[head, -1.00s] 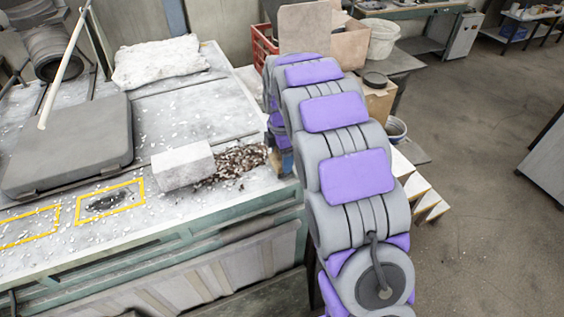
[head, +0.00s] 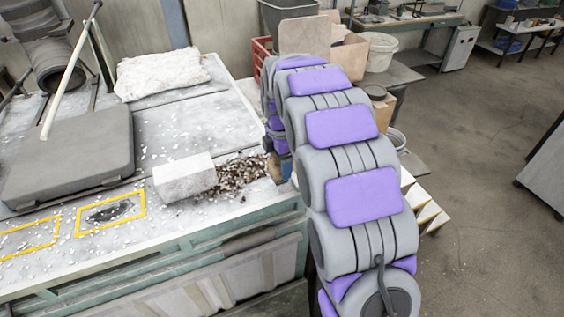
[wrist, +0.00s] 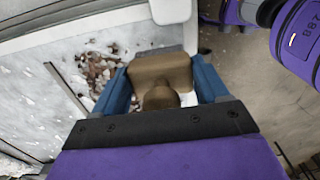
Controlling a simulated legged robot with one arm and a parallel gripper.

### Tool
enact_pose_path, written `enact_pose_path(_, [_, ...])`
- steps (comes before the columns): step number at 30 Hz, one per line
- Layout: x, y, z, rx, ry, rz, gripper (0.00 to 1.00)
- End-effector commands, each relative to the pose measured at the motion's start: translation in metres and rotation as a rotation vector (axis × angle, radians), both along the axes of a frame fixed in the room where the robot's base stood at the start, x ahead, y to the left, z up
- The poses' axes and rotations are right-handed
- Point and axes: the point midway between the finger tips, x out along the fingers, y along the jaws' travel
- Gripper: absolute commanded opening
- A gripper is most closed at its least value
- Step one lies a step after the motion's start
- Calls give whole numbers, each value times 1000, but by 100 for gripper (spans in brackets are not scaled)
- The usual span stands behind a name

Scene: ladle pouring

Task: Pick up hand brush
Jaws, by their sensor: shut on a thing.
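The hand brush (wrist: 160,70) shows in the wrist view as a brown wooden body with a rounded knob, between two blue fingers. My gripper (wrist: 163,78) is shut on it. In the head view my gripper (head: 282,150) is at the right end of the table, mostly hidden behind my purple and grey arm. The brush is largely hidden there. I cannot tell whether it touches the tabletop.
Brown and white debris (head: 238,172) lies on the table (head: 170,125) left of my gripper, beside a pale block (head: 184,178). A white sack (head: 162,73) and a grey slab (head: 70,150) are farther left. Floor (head: 480,150) is open at right.

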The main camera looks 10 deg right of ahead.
Motion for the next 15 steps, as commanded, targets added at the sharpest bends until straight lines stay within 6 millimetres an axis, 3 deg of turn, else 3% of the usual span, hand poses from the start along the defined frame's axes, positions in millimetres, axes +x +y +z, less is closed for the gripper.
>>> enact_pose_path(15, [-58,27,7,0,-2,3,40])
